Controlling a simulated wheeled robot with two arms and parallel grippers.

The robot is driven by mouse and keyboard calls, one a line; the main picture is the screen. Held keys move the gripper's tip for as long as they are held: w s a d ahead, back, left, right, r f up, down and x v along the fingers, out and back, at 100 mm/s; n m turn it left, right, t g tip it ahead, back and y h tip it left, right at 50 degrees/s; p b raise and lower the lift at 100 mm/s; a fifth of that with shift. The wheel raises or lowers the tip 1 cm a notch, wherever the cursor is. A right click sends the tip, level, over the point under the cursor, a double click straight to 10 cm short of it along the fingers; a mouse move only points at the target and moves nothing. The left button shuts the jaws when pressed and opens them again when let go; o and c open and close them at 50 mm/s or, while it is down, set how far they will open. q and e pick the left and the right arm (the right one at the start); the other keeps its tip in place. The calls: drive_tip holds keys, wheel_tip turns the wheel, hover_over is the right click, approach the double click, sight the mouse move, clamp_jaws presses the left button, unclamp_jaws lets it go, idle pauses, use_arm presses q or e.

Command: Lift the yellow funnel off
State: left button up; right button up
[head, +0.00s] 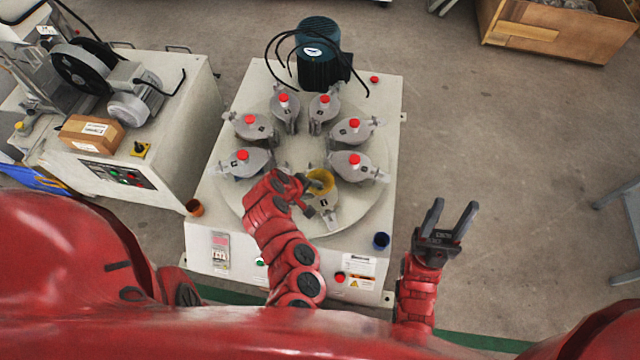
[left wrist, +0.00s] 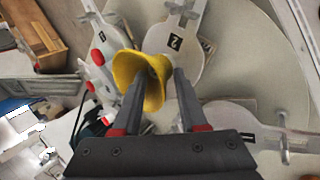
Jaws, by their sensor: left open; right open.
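The yellow funnel (head: 320,181) is on the front pot of the round turntable (head: 372,215), partly hidden by my left gripper (head: 316,196). In the left wrist view the funnel (left wrist: 140,78) has a wide flared rim and lies between the two fingers of my left gripper (left wrist: 158,102). The fingers are apart, one on each side of it; whether they touch it I cannot tell. The pot with a "2" label (left wrist: 176,45) is beside the funnel in that view. My right gripper (head: 450,222) is open and empty, right of the machine.
Several grey pots with red knobs, such as one pot (head: 353,162), ring the turntable close to my left gripper. A dark motor (head: 318,55) stands behind.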

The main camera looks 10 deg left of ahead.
use_arm(q)
clamp_jaws()
idle(0.4)
